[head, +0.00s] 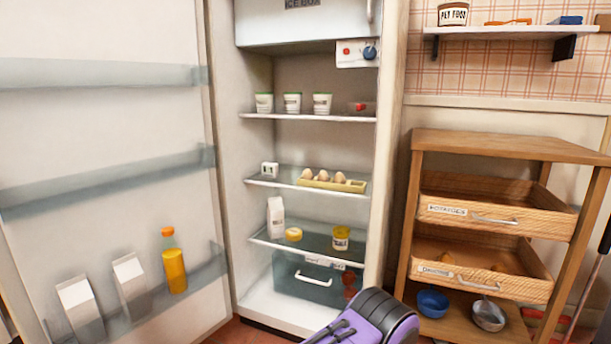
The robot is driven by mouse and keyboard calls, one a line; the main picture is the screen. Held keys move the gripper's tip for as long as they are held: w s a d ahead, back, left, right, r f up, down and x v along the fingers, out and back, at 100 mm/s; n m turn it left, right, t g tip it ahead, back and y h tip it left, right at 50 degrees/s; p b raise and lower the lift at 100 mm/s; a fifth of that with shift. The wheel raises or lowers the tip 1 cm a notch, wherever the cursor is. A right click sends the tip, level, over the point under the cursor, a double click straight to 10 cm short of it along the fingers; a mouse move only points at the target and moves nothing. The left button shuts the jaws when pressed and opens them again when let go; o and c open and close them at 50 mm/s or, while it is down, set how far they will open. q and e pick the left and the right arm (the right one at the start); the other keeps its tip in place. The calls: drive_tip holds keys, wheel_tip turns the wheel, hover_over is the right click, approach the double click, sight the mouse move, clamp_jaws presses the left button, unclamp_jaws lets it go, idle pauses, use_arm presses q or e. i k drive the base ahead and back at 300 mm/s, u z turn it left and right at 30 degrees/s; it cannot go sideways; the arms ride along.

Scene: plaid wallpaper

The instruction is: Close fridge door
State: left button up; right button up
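The fridge (385,150) stands open in the middle of the head view, its shelves in plain sight. Its door (95,140) is swung wide out to the left and fills the left side of the view, with its inner face toward me. The door racks hold two white cartons (132,287) and an orange bottle (173,262). The door's outer edge is cut off by the left side of the picture.
A wooden drawer cart (470,143) stands to the right.

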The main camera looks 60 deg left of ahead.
sight(106, 140)
drive_tip(key=u, duration=0.85)
drive_tip(key=i, duration=1.4)
drive_tip(key=u, duration=0.9)
drive_tip(key=i, duration=0.2)
drive_tip(key=u, duration=0.35)
